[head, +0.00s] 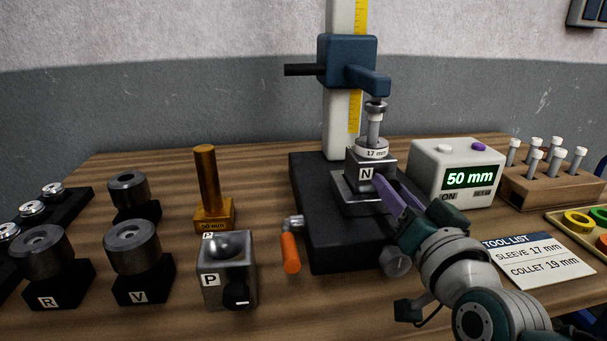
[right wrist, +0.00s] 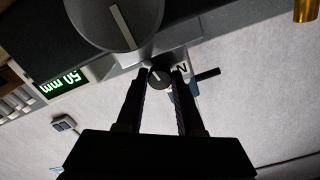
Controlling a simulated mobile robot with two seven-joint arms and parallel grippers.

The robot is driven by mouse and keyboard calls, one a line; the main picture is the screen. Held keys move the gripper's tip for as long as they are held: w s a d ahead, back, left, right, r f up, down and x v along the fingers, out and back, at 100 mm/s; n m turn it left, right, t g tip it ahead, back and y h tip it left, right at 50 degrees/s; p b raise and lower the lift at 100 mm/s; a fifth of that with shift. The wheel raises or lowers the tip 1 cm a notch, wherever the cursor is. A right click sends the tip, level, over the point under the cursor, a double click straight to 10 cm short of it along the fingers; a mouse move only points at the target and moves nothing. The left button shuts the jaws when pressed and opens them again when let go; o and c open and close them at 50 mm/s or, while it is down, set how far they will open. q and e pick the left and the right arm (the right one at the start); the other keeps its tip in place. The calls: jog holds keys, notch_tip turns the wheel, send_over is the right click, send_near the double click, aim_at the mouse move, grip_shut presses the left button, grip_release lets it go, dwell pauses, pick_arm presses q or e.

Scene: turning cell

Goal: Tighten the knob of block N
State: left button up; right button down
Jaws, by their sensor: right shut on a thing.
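Block N (head: 367,173) is a metal block with an "N" label, seated on the black base of the blue-headed stand. A part marked "17 mm" (head: 372,153) sits on top of it, under the stand's spindle. My right gripper (head: 384,194) reaches the block's right side from the front right. In the right wrist view its two fingers (right wrist: 162,80) are closed around a small dark round knob (right wrist: 158,77) with a pale line across it. The "N" label (right wrist: 181,68) shows beside it. In the head view the fingers hide the knob. My left gripper is not in view.
The stand's base (head: 310,210) has an orange-handled crank (head: 290,250) and a round grey knob (head: 396,261). A display (head: 453,175) reads 50 mm. Block P (head: 227,272), a brass post (head: 207,190) and blocks R (head: 48,296) and V (head: 143,295) stand left. A tool list (head: 538,259) lies right.

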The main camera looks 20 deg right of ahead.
jog(key=shift+m, duration=1)
jog(key=c, duration=0.6)
grip_release()
jog(key=shift+o, duration=0.4)
jog(key=shift+f, duration=0.1)
